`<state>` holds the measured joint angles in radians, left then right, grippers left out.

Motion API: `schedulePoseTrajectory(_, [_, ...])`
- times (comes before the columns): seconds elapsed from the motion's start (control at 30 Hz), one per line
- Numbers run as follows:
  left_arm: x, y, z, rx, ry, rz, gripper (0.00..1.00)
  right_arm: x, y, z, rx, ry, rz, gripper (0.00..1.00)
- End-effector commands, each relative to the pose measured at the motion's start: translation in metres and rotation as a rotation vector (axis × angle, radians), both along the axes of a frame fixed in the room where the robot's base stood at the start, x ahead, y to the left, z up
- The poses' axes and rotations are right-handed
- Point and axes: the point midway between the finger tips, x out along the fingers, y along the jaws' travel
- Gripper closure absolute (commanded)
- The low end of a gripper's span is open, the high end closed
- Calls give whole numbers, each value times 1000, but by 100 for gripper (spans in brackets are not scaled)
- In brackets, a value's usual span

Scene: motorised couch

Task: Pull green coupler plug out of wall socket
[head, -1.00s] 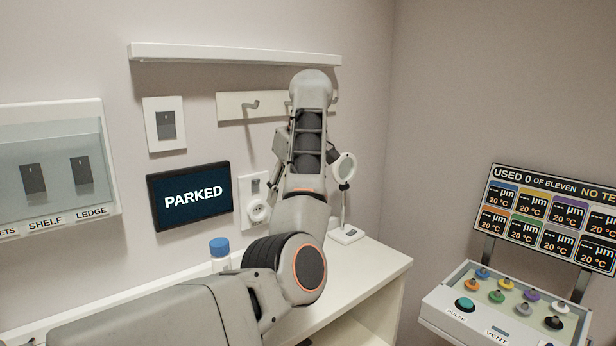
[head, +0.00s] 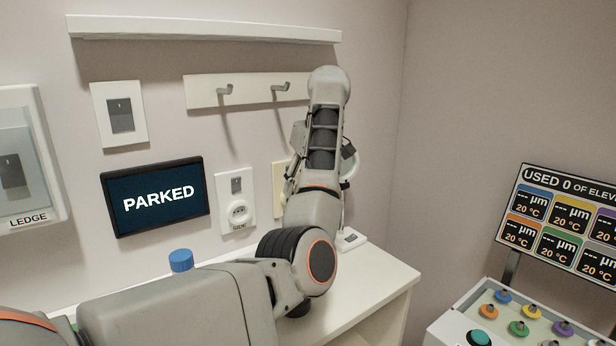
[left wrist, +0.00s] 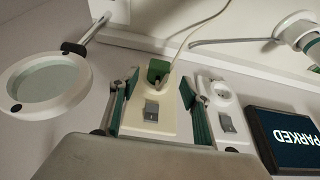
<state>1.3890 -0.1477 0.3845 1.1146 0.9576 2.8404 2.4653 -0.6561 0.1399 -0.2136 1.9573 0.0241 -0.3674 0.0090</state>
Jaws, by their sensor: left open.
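The green coupler plug (left wrist: 158,70) sits in a cream wall socket plate (left wrist: 168,122) in the left wrist view, with a pale cable running from it. A grey switch is on the same plate. My left gripper (left wrist: 160,80) is open, its two fingers on either side of the plate and plug, with nothing held between them. I cannot tell how far the fingertips are from the wall. My right gripper is not in view.
A white socket plate labelled SIDE (head: 236,202) is close beside the cream one. The PARKED screen (head: 155,196) is farther left. A magnifier (left wrist: 45,80) stands close on the other side. Hooks (head: 225,90) are above.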

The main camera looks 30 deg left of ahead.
Motion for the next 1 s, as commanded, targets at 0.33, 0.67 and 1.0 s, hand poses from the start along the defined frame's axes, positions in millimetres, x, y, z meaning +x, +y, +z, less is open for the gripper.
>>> schedulePoseTrajectory(0.33, [6,16,-40,0,1,0,53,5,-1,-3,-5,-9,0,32])
schedulePoseTrajectory(0.67, [7,17,-43,0,-1,-1,53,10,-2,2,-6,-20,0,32])
schedulePoseTrajectory(1.0, [7,17,-43,0,0,-1,86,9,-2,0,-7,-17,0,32])
